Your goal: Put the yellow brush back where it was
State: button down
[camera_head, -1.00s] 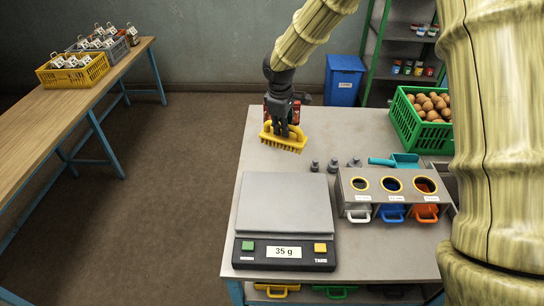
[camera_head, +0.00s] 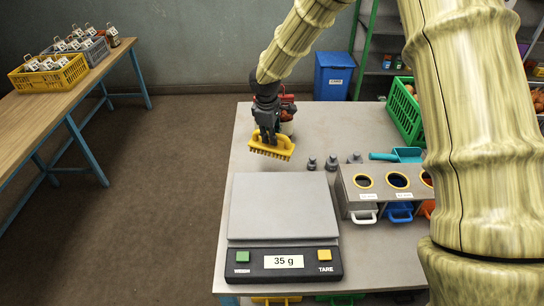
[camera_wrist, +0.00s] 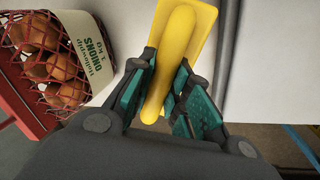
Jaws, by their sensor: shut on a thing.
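The yellow brush (camera_head: 270,147) is held by its handle in my gripper (camera_head: 268,136), bristles down, over the back left of the table behind the scale. In the wrist view the yellow brush (camera_wrist: 178,50) lies between the two green-padded fingers of my gripper (camera_wrist: 165,100), which are shut on its handle. I cannot tell in the head view whether the bristles touch the table top (camera_head: 330,120).
A scale (camera_head: 283,205) reading 35 g stands in front. Several grey weights (camera_head: 332,162) stand right of the brush. A dispenser box (camera_head: 365,195), teal scoop (camera_head: 405,155) and green crate (camera_head: 405,110) are further right. A net sack of onions (camera_wrist: 50,60) is close by.

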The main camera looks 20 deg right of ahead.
aim_at(271, 152)
notch_tip(271, 152, down, 3)
jog(key=shift+w+p, duration=0.1)
jog(key=shift+p, duration=0.3)
jog(key=shift+f+p, duration=0.8)
jog(key=shift+f, duration=1.45)
jog(key=shift+f, duration=0.1)
jog(key=c, duration=1.3)
grip_release()
jog(key=shift+c, duration=0.2)
jog(key=shift+s+a+r+b, duration=0.3)
jog(key=shift+r+b, duration=0.3)
jog(key=shift+r, duration=1.4)
jog(key=shift+s+a+r+b, duration=0.2)
jog(key=shift+s+r+b, duration=0.3)
jog(key=shift+r, duration=1.5)
jog(key=shift+s+a+r+b, duration=0.25)
jog(key=shift+r+b, duration=0.45)
jog(key=shift+r, duration=1.3)
